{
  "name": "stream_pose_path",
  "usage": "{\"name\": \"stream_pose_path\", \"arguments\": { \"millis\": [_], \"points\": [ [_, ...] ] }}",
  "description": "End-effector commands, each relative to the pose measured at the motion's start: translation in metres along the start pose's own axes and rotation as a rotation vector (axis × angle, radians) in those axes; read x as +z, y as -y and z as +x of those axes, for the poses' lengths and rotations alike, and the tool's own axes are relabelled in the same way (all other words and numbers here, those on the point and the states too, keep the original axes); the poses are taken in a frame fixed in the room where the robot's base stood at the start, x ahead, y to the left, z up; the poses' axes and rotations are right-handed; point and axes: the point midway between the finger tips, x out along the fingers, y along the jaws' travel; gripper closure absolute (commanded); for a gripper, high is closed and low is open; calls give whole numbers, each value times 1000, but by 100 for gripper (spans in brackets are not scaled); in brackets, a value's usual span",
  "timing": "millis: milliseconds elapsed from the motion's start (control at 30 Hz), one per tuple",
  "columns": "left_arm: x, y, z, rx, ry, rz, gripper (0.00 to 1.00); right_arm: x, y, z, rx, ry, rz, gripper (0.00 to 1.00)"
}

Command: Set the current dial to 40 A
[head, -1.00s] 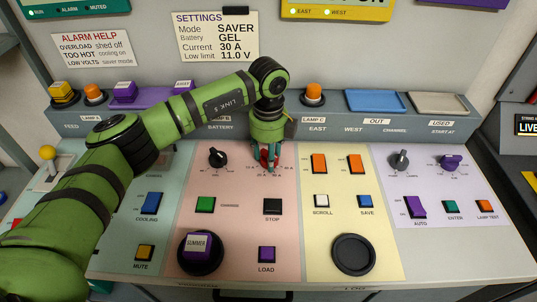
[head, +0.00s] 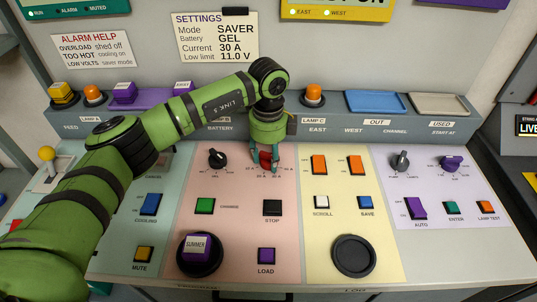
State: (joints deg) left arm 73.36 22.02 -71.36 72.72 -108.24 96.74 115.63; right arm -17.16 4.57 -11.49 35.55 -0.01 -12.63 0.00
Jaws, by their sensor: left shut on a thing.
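The current dial is a red knob (head: 265,160) at the top of the pink panel section, with a printed scale around it. The ampere marks are too small and too covered to read surely, and I cannot tell where the pointer stands. My left gripper (head: 266,163) reaches down over the knob from behind, its teal fingers on either side of it, shut on it. The settings card (head: 216,38) on the wall reads Current 30 A. My right gripper is not in view.
A black dial (head: 217,158) stands left of the knob. A green button (head: 205,205) and a black STOP button (head: 272,207) lie in front. Orange switches (head: 319,164) are to the right. A raised ledge with an orange lamp (head: 313,94) and blue tray (head: 376,102) runs behind.

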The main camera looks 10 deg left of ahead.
Motion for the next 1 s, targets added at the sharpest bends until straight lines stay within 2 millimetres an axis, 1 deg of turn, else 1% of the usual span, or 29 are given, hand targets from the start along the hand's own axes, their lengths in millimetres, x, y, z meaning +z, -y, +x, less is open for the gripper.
{"name": "stream_pose_path", "arguments": {
  "millis": [33, 67, 100, 133, 433, 567, 667, 900, 1000],
  "points": [
    [4, 4, -5, -16, 6, -9, 86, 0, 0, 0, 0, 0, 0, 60],
    [4, 4, -5, -15, 6, -9, 50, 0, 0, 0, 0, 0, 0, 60],
    [4, 4, -5, -15, 6, -9, 34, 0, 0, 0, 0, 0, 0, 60],
    [4, 3, -5, -14, 6, -9, 32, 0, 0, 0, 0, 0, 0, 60],
    [2, 2, -2, -6, 4, -3, 32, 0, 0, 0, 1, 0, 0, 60],
    [2, 2, -10, -8, 4, -2, 32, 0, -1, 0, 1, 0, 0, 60],
    [2, 2, -26, -9, 4, -2, 32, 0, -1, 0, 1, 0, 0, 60],
    [3, 2, -77, -10, 5, -3, 32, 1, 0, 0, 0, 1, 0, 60],
    [3, 2, -96, -10, 4, -5, 32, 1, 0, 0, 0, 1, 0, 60]
  ]
}}
